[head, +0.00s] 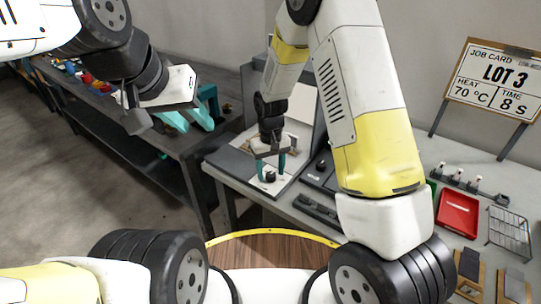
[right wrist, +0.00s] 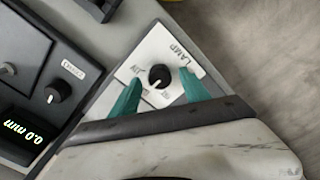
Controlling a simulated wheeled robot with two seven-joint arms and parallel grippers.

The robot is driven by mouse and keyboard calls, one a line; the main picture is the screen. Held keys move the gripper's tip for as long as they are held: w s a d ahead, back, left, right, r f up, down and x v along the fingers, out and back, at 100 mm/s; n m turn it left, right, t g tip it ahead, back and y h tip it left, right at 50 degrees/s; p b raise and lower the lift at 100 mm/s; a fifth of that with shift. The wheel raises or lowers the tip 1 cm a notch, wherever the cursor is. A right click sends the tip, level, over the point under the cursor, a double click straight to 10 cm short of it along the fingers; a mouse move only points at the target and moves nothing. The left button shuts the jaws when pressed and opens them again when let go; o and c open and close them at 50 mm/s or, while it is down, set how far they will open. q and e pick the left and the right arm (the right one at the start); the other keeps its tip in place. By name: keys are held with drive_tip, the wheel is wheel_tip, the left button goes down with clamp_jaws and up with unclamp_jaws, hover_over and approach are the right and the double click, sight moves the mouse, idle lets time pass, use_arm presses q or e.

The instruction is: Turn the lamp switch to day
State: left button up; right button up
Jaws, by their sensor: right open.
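The lamp switch is a black round knob (right wrist: 159,76) on a white plate marked LAMP (right wrist: 160,48). A white pointer mark shows on the knob's lower side in the right wrist view; the small position labels are partly hidden and hard to read. My right gripper (right wrist: 155,95) is open, its teal fingers on either side of the knob. I cannot tell whether they touch it. In the head view the knob (head: 270,176) shows between the fingertips of the right gripper (head: 268,175). My left gripper (head: 190,118) hangs at the left with teal fingers apart, away from the switch.
A dark panel with another knob (right wrist: 58,91) and a 0.0 mm display (right wrist: 22,127) stands beside the lamp plate. A red tray (head: 457,213), a wire rack (head: 508,231) and a job card sign (head: 497,80) are at the right. A dark bench (head: 120,125) is at the left.

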wheel_tip(320, 180, up, 7)
drive_tip(key=shift+r, duration=0.1)
idle(0.4)
drive_tip(key=shift+d+r, duration=0.15)
drive_tip(key=shift+r, duration=0.25)
wheel_tip(320, 180, up, 8)
drive_tip(key=m+t+y, duration=0.1)
hover_over(271, 174)
drive_tip(key=s+d, duration=0.2)
drive_tip(key=d, duration=0.2)
drive_tip(key=s+d+r+m+t+y, duration=0.1)
drive_tip(key=s+d+r, duration=0.1)
drive_tip(key=s+r, duration=0.15)
drive_tip(key=s+d+r+t, duration=0.1)
drive_tip(key=s+d+r, duration=0.1)
drive_tip(key=r, duration=0.3)
drive_tip(key=s+d+r+t, duration=0.1)
drive_tip(key=s+d+r, duration=0.2)
drive_tip(key=s, duration=0.3)
drive_tip(key=s+d+r+m+t, duration=0.1)
drive_tip(key=s+d+r+t, duration=0.1)
drive_tip(key=s, duration=0.4)
drive_tip(key=shift+s+d+r+m, duration=0.3)
drive_tip(key=shift+d+r, duration=0.15)
drive_tip(key=shift+r, duration=0.4)
